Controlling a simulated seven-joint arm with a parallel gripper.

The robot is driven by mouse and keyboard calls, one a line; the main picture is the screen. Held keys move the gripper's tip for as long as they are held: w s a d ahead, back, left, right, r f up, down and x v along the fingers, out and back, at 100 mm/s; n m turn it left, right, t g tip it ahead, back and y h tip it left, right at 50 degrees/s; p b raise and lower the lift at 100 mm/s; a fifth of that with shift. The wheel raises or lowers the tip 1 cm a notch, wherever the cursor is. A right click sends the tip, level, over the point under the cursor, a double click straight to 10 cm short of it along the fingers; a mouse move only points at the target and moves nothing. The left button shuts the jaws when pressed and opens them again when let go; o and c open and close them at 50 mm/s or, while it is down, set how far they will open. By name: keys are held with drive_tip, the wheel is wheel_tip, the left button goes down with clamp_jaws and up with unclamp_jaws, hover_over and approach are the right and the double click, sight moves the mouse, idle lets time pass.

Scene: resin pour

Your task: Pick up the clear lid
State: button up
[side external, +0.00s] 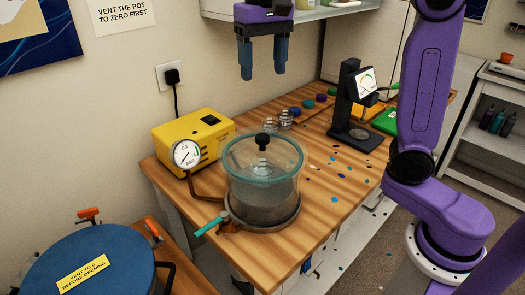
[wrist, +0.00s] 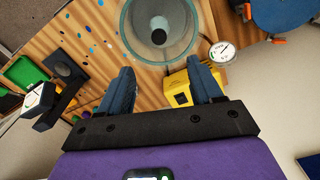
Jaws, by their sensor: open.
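The clear lid (side external: 243,150) is a see-through disc with a teal rim and a black knob (side external: 263,141) at its centre. It lies on top of a round glass chamber (side external: 264,195) on the wooden table. In the wrist view the lid (wrist: 134,36) is at the top centre, with its dark knob (wrist: 159,37) beyond the fingertips. My gripper (side external: 263,74) has blue fingers, pointing down, apart and empty. It is well above the table, behind and above the lid in the side view. In the wrist view my gripper (wrist: 163,78) shows both fingers spread.
A yellow pump (side external: 195,140) with a round gauge (side external: 187,154) stands left of the chamber. A green-handled valve (side external: 212,225) juts from the chamber's base. A black dial stand (side external: 352,115) is at right. A blue pot (side external: 85,262) is at lower left. A shelf (side external: 310,12) hangs behind my gripper.

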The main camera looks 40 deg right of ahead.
sight(262, 136)
drive_tip(key=shift+m, duration=0.5)
drive_tip(key=f, duration=1)
drive_tip(key=w+f, duration=0.1)
drive_tip(key=f, duration=0.5)
drive_tip(key=shift+d, duration=0.35)
clamp_jaws()
